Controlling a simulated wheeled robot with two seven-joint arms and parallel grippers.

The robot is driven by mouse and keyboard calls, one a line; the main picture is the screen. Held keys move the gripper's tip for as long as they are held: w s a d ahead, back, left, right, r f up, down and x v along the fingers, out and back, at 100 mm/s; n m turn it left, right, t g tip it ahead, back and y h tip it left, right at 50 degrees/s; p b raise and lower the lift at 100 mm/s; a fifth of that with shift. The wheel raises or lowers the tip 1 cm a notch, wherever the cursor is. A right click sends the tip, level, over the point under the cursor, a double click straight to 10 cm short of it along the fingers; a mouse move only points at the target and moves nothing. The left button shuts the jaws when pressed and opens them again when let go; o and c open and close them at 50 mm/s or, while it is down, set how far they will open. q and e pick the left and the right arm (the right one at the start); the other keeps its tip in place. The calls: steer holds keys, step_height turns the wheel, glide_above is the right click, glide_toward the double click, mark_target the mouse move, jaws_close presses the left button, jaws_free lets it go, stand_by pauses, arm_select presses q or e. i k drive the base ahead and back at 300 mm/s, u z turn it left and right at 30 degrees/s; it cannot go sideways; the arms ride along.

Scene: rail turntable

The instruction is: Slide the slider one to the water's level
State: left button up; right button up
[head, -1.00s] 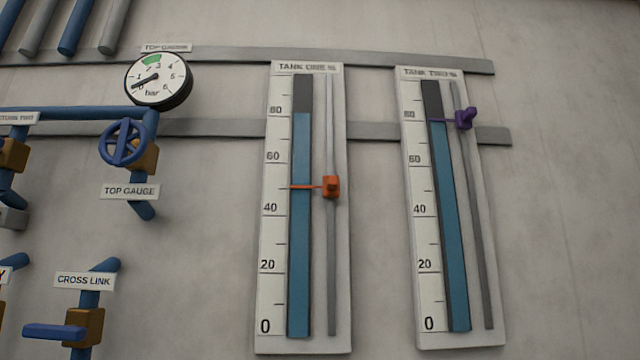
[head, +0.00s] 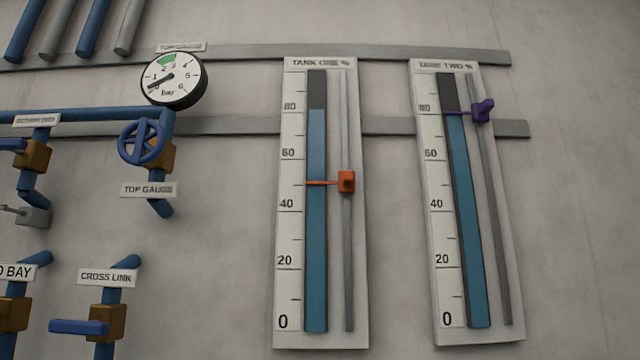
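The TANK ONE % gauge board (head: 288,335) stands mid-picture in the head view, with a scale from 0 to 80 and above. The orange slider one (head: 346,181) sits on the grey rail right of the column. Its thin pointer reaches left across the column at about 48, well below the water's top. Neither gripper is in view.
The TANK TWO % board (head: 452,335) is to the right, its purple slider (head: 483,110) near its water top. A round pressure gauge (head: 173,79), a blue handwheel (head: 142,142) and a cross link valve (head: 108,322) are to the left.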

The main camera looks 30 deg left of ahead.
mark_target(346, 182)
steer(key=z, duration=0.75)
steer(key=i, duration=0.3)
steer(key=u, duration=1.75)
